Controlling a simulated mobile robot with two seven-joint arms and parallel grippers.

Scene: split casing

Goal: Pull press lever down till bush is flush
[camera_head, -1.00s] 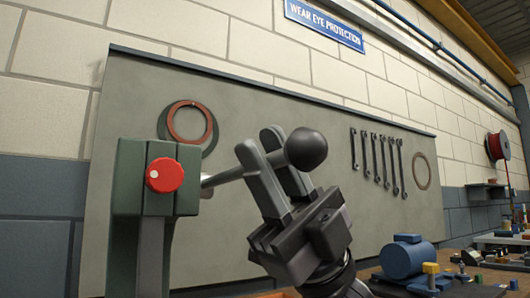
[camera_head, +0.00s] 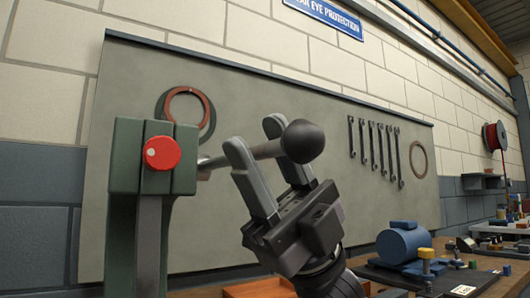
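The press is a dark green column (camera_head: 126,160) with a red round knob (camera_head: 161,153) on its front, at the left. Its lever (camera_head: 263,151) is a grey rod that leaves the column to the right, sloping slightly up to a black ball end (camera_head: 302,141). My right gripper (camera_head: 256,136) reaches up from below, its fingers on either side of the rod just left of the ball. The fingers look spread wider than the rod, so the gripper is open around it. The bush and the press's lower part are out of view. My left gripper is not in view.
Behind stands a grey panel (camera_head: 200,235) with hanging rings (camera_head: 186,106) and several wrenches (camera_head: 376,148). On the bench at the right are a blue cylinder-shaped unit (camera_head: 402,243) and small parts. An orange-brown tray (camera_head: 256,289) lies below my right gripper.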

